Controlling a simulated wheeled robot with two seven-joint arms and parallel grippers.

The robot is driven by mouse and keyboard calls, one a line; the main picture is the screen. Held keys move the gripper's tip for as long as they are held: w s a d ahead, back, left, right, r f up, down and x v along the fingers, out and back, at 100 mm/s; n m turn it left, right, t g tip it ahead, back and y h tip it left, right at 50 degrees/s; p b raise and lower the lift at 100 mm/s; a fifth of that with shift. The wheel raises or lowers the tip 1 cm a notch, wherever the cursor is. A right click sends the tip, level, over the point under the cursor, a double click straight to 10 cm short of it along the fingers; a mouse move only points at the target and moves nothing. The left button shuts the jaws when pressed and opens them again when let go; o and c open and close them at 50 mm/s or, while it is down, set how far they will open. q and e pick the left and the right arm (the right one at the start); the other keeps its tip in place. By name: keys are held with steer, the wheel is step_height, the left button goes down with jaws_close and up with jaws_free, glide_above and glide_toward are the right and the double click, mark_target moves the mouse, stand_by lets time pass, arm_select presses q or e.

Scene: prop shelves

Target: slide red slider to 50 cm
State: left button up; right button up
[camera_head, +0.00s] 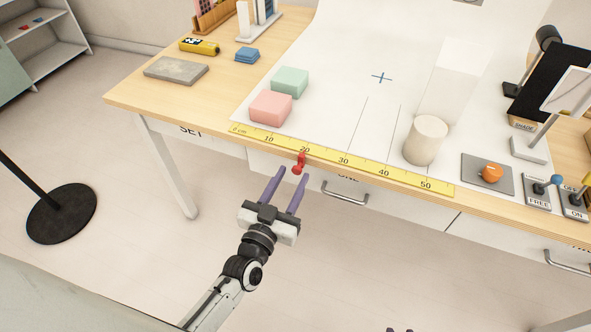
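The red slider (300,162) sits on the front edge of the yellow ruler (345,163), near the 20 mark. Its small red knob sticks out toward the front, past the table edge. The ruler's marks run from 0 at the left to beyond 50 at the right; the 50 label is near the ruler's right end. My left gripper (294,173) is open, with its two purple fingers apart in front of the table edge. The fingertips are close to the knob, which shows between them; contact cannot be told. Small dark parts at the bottom edge may belong to my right gripper.
Pink (271,107) and green (290,82) blocks stand behind the ruler's left part. A cream cylinder (425,140) stands behind its right part. An orange knob (491,173) on a grey plate lies right of the ruler. Drawer handles (345,193) protrude below the tabletop.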

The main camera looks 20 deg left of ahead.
arm_select(q)
steer(key=s, duration=0.6)
steer(key=shift+s+a, duration=0.25)
steer(key=shift+s, duration=0.05)
